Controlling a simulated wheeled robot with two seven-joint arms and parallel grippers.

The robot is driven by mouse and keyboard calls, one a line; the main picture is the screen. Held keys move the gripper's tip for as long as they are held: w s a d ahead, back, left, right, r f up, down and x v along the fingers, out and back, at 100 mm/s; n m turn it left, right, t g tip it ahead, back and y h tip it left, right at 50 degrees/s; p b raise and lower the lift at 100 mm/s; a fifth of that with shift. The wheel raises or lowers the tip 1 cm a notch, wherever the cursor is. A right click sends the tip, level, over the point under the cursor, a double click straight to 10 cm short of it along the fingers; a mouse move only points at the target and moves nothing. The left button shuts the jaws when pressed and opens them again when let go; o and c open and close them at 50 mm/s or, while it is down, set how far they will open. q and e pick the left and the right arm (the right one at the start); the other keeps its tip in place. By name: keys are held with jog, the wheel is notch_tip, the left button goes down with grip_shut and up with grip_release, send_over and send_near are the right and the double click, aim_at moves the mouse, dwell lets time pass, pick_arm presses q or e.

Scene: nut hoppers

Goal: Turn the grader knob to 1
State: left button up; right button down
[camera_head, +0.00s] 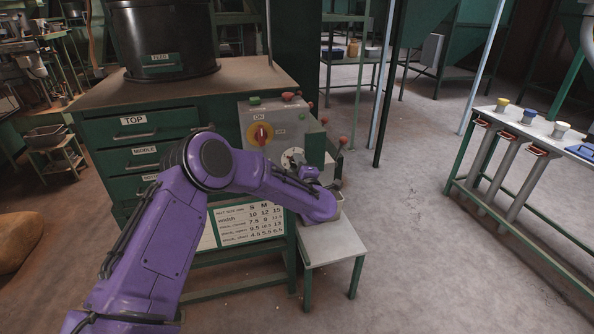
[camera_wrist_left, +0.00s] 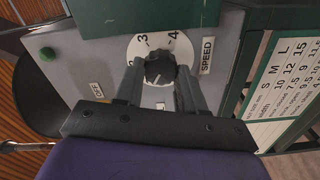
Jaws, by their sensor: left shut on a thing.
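The grader knob (camera_wrist_left: 160,66) is a black ribbed knob on a round white dial (camera_wrist_left: 183,48) with the numbers 2, 3 and 4 showing. A SPEED label (camera_wrist_left: 207,55) is beside the dial. My left gripper (camera_wrist_left: 160,76) is shut on the knob, one finger on each side. The fingers hide part of the dial, and the number 1 does not show. I cannot tell for sure where the knob points. In the head view the dial (camera_head: 291,157) shows on the grey control box, partly behind my left gripper (camera_head: 300,168). My right gripper is not in view.
A small grey table (camera_head: 335,243) is below. A green chart (camera_head: 250,222) hangs on the cabinet front.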

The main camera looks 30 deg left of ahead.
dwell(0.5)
pick_arm(q)
jog(key=o, duration=1.1)
jog(key=shift+c, duration=0.2)
jog(key=b+v, duration=0.2)
jog(key=v, duration=0.8)
jog(key=shift+s+d, duration=0.15)
jog(key=shift+s, duration=0.1)
